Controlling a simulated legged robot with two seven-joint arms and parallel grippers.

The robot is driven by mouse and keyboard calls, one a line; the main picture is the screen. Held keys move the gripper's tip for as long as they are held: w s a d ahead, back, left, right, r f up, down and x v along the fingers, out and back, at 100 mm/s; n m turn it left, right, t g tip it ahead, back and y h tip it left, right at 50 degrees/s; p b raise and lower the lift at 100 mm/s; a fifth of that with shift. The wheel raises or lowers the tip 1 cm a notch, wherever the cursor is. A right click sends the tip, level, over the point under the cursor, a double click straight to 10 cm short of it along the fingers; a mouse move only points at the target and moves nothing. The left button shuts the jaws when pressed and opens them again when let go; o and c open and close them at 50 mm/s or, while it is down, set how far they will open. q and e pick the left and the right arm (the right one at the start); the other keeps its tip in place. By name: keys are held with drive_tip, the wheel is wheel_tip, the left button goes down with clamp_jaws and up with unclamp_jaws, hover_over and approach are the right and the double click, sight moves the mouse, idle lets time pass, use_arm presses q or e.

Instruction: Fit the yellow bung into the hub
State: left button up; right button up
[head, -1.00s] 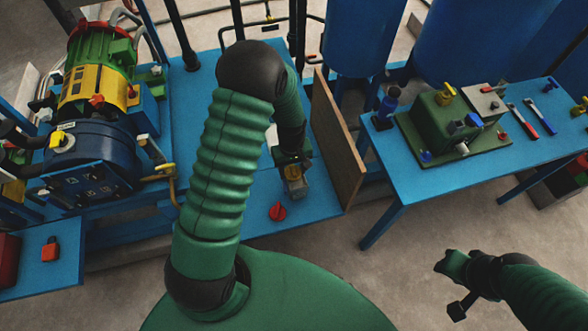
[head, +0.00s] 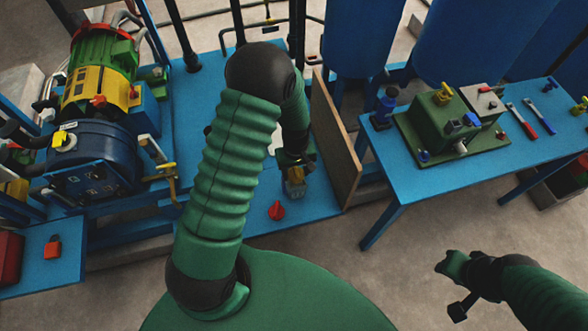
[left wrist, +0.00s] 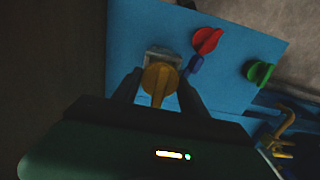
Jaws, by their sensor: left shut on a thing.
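My left gripper (head: 294,170) is above the right end of the low blue bench in the head view. In the left wrist view my left gripper (left wrist: 158,92) is shut on the yellow bung (left wrist: 160,80), a round knob with a raised grip bar. The bung overlaps a pale grey block (left wrist: 163,54), apparently the hub; whether it is seated inside cannot be told. The grey block also shows under the gripper in the head view (head: 294,190). My right gripper (head: 456,285) hangs over the floor at lower right, away from the bench; its jaw opening is unclear.
A red knob (head: 276,210) lies on the bench near the gripper. A green knob (left wrist: 259,72) and a small blue one (left wrist: 195,65) show in the wrist view. A brown board (head: 335,140) stands on the bench's right edge. A blue table (head: 440,185) stands to the right.

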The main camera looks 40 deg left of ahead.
drive_tip(key=shift+a+r, duration=0.15)
drive_tip(key=shift+a, duration=0.2)
drive_tip(key=shift+r, duration=0.1)
drive_tip(key=shift+d, duration=0.25)
drive_tip(key=shift+a+f, duration=0.15)
drive_tip(key=shift+f, duration=0.2)
drive_tip(key=shift+r, duration=0.1)
drive_tip(key=shift+r, duration=0.3)
drive_tip(key=shift+r+p, duration=0.3)
drive_tip(key=shift+p, duration=0.25)
idle(2.1)
